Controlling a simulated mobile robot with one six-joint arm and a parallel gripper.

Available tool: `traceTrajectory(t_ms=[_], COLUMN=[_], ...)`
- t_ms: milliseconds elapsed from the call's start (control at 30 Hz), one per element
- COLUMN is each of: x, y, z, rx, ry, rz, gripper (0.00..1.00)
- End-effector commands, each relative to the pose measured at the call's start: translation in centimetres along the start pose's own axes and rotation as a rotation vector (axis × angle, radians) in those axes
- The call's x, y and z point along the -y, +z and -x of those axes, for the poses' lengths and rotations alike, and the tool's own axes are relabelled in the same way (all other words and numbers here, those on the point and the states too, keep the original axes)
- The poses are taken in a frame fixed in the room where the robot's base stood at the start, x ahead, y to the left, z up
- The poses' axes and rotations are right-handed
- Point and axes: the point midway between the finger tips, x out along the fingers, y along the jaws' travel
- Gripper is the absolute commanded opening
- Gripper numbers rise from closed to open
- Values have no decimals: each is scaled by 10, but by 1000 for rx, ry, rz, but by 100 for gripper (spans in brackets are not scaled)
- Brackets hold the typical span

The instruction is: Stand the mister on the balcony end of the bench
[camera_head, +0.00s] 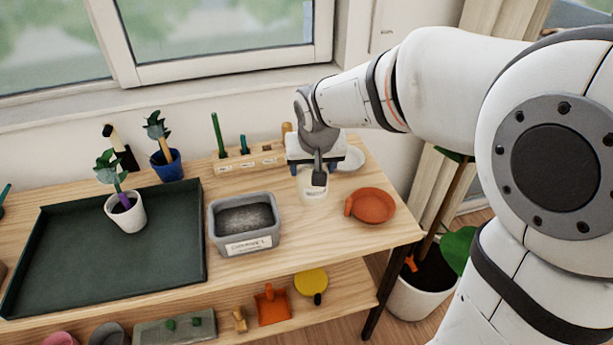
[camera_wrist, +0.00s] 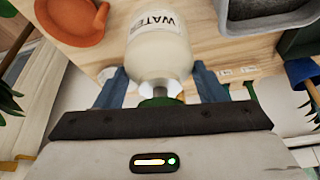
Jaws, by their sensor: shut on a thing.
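The mister (camera_head: 313,192) is a cream bottle with a white label and a dark spray head, at the right part of the bench (camera_head: 310,240). In the wrist view the mister (camera_wrist: 160,52) shows a label reading "WATER". My gripper (camera_head: 312,170) is shut on it near the neck, its blue fingers (camera_wrist: 160,90) on either side. The bottle looks upright. I cannot tell whether its base touches the bench top. Part of it is hidden behind my gripper in the head view.
An orange saucer (camera_head: 372,206) lies right of the mister, and a grey labelled tub (camera_head: 244,224) stands left. A wooden tool rack (camera_head: 250,161) and pale dish (camera_head: 351,159) are behind. A dark tray (camera_head: 80,280) fills the left. A potted plant (camera_head: 418,290) stands beyond the right edge.

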Motion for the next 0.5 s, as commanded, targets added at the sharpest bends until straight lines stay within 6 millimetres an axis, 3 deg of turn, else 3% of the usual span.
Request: traceTrajectory(t_ms=[133,333,500], x=[0,-3,-3], y=[5,18,23], z=[-12,-46,-59], rx=[2,2,-1], ry=[1,3,3], rz=[-2,-6,-8], gripper=[29,29,29])
